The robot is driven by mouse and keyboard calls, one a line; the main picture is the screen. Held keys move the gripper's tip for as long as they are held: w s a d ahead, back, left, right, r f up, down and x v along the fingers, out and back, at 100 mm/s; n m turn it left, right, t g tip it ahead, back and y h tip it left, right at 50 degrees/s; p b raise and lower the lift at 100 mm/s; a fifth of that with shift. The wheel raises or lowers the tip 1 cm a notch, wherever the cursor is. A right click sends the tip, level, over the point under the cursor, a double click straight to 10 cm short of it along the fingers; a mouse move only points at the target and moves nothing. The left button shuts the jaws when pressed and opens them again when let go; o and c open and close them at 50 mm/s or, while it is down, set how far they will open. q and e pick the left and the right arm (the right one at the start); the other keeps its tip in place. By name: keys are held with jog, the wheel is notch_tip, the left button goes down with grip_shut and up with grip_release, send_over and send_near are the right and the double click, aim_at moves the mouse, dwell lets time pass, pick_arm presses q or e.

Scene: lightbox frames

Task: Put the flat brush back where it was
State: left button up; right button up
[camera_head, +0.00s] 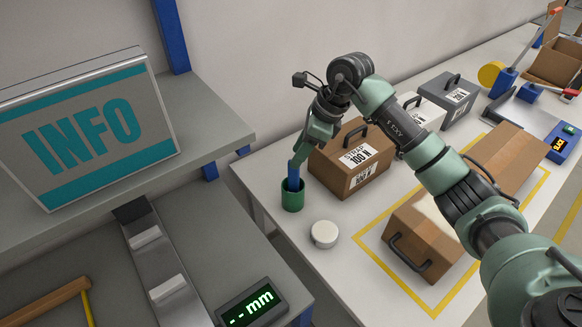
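A narrow blue piece (293,178), perhaps the flat brush, stands upright in a small green cup (293,199) near the left edge of the white table. Only its upper part shows; the rest is hidden in the cup. My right gripper (295,163) comes down from above, with its fingertips at the top of the blue piece. The fingers overlap in this view, so I cannot tell whether they are closed on it. My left gripper is out of view.
A round white object (324,234) sits right of the cup. A brown STRAP box (352,162) stands close behind the gripper. A grey bench with an INFO sign (90,135) and mm display (252,303) is at left.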

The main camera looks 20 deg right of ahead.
jog(key=v, duration=0.5)
jog(key=shift+b, duration=0.4)
